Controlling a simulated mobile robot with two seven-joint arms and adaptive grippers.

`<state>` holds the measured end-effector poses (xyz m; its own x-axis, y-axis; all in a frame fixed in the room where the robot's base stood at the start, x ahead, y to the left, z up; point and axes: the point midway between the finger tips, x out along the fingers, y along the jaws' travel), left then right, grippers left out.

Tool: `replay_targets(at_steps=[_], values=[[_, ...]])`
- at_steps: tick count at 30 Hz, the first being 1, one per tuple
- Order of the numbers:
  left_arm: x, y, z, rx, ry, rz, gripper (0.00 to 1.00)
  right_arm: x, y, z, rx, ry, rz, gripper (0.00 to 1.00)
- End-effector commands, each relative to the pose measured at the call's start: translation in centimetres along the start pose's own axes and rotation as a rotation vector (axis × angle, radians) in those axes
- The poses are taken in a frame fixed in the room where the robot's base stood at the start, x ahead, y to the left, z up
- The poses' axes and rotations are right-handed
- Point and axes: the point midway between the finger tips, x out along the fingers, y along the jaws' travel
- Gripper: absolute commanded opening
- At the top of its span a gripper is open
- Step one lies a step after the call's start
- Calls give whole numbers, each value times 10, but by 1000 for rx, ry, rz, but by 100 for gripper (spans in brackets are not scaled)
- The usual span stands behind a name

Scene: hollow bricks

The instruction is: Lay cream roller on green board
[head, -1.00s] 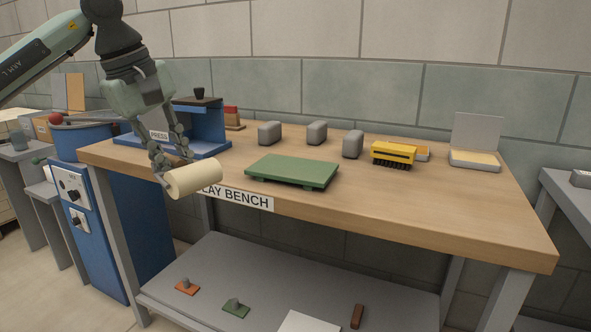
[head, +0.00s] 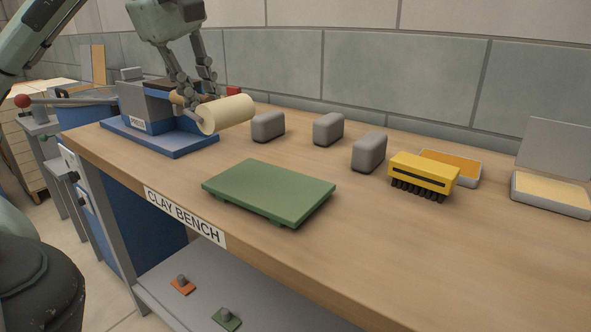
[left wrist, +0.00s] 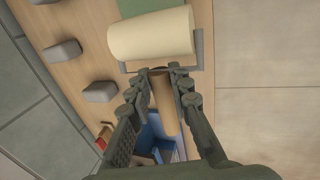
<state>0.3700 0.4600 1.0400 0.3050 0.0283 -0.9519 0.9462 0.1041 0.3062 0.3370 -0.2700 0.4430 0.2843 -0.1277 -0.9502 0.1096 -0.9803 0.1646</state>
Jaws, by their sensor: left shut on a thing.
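The cream roller (head: 226,114) is in the air above the back left of the bench, its wooden handle (left wrist: 163,103) between the fingers of my left gripper (head: 192,94). My left gripper is shut on that handle. In the left wrist view the cream cylinder (left wrist: 151,34) lies beyond the fingertips (left wrist: 158,78). The green board (head: 270,190) lies flat and empty on the bench near its front edge, to the right of and nearer than the roller. Part of the board (left wrist: 150,6) shows at the top of the wrist view. My right gripper is not in view.
A blue press (head: 160,120) stands left of the roller. Several grey blocks (head: 328,129) stand behind the board. A yellow brush-like tool (head: 423,175) and open-lidded box (head: 550,193) are at the right.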

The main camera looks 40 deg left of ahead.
Motion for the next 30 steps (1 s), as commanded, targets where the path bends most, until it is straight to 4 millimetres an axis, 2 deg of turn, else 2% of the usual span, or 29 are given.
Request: replay_targets(at_steps=[5,11,15,18,24,30], values=[[12,4,16,7,-1,1,0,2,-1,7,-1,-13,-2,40],[44,14,57,10,-4,0,0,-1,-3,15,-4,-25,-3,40],[65,20,84,8,-3,0,0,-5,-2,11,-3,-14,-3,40],[75,24,97,5,-2,0,0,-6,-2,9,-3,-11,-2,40],[89,23,105,0,1,-1,0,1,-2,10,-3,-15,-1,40],[117,14,104,0,4,-2,0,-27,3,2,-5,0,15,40]])
